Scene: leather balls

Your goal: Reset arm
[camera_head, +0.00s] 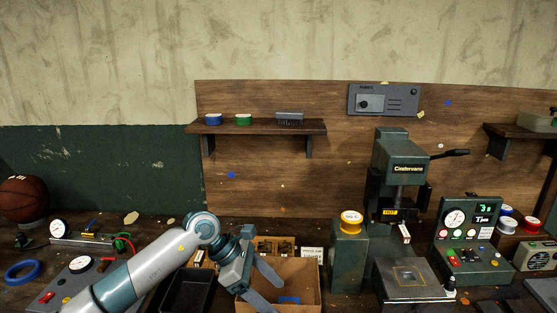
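My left arm comes in from the lower left. Its gripper (277,297) hangs over an open cardboard box (308,268), with its two fingers spread apart and nothing visible between them. A small blue piece (289,300) shows in the box, beside the fingers. Part of the box is hidden behind my gripper. My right arm and gripper are not in view. A brown leather basketball (22,198) rests at the far left of the bench.
A black tray (187,291) lies left of the box. A green press (397,165) and a gauge console (467,240) stand to the right. A wall shelf (258,127) is above. Blue tape (23,272) lies at left.

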